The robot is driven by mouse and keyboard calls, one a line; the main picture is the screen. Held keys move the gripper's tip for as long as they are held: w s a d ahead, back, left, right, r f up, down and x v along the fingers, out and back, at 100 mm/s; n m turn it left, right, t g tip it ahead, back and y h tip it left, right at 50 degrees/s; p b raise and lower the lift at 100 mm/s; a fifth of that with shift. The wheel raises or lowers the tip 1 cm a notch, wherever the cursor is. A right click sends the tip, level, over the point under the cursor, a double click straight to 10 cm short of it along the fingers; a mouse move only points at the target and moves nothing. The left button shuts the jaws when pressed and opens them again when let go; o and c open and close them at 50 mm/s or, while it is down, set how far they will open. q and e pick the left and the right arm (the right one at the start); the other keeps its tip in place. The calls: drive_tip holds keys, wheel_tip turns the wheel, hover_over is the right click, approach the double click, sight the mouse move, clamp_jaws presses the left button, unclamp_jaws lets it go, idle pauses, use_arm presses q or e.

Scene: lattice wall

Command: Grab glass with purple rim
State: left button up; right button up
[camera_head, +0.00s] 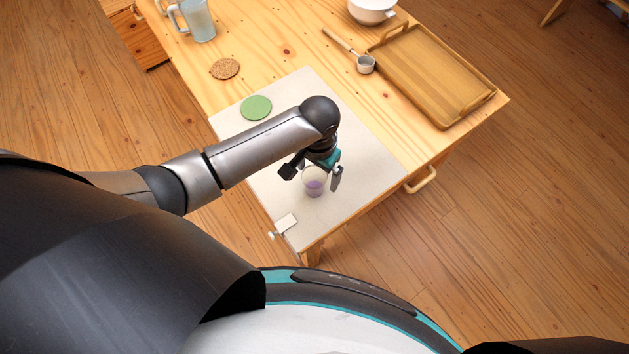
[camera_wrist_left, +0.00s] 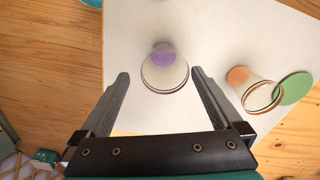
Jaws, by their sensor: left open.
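A clear glass with purple at its bottom (camera_head: 314,187) stands on the pale mat near the table's front corner. Its rim looks clear, not purple. In the left wrist view, the purple glass (camera_wrist_left: 164,76) shows between and slightly beyond my fingertips. My left gripper (camera_head: 312,176) is open and empty above it, one finger on each side in the picture; it also shows in the wrist view (camera_wrist_left: 160,74). I see no contact, and the exact height gap is unclear. My right gripper is not in view.
Another glass with an orange bottom (camera_wrist_left: 238,75) stands beside a green coaster (camera_wrist_left: 295,88); my arm hides this glass in the head view. A wooden tray (camera_head: 440,75), ladle (camera_head: 364,64), cork coaster (camera_head: 225,68) and mug (camera_head: 197,20) are further back. A clamp (camera_head: 286,222) sits at the near edge.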

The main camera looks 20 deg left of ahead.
use_arm(q)
drive_tip(key=f, duration=0.1)
drive_tip(key=f+b, duration=0.1)
drive_tip(key=f, duration=0.3)
drive_tip(key=shift+w+a+f+b, duration=0.1)
drive_tip(key=shift+w+a+b, duration=0.1)
drive_tip(key=shift+a+b, duration=0.15)
drive_tip(key=c, duration=1.5)
